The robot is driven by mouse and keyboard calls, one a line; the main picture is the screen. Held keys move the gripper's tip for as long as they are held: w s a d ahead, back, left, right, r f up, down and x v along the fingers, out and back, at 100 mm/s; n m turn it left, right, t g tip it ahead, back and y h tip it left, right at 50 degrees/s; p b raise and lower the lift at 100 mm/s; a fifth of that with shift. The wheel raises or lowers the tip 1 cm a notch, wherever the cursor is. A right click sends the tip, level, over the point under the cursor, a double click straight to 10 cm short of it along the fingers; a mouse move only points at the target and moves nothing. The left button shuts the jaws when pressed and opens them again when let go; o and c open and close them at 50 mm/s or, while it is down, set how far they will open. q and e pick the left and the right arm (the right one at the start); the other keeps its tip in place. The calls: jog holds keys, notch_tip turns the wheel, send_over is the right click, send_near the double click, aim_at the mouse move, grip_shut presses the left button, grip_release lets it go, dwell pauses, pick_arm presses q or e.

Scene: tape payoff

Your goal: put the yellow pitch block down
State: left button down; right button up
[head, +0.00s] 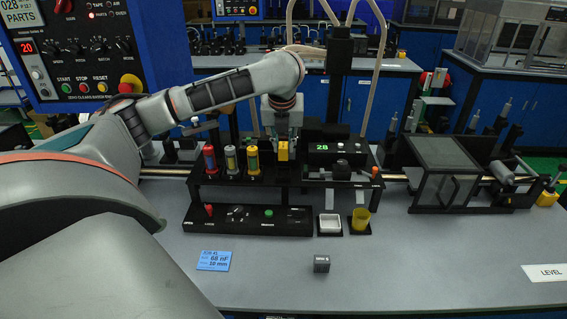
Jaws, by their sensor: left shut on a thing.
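The yellow pitch block (283,152) shows as a small yellow piece at the tips of my left gripper (283,140). My left gripper points down and is shut on the block, above the black rack (290,180) in the middle of the bench. I cannot tell whether the block touches the rack. My right gripper is not in view.
Red, grey and yellow cylinders (231,160) stand on the rack left of the block. A black box with a green 28 display (338,149) is at right. In front are a white tray (330,225), yellow cup (361,218), grey block (321,264) and blue card (214,260).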

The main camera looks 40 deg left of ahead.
aim_at(284, 159)
pick_arm(q)
jog(key=shift+f, duration=3.25)
jog(key=shift+f, duration=0.1)
jog(key=c, duration=1.8)
grip_release()
jog(key=shift+c, duration=0.2)
jog(key=shift+d+r, duration=0.1)
jog(key=shift+r, duration=0.35)
jog(key=v, duration=1.1)
jog(key=shift+s, duration=0.15)
jog(key=shift+d, duration=0.1)
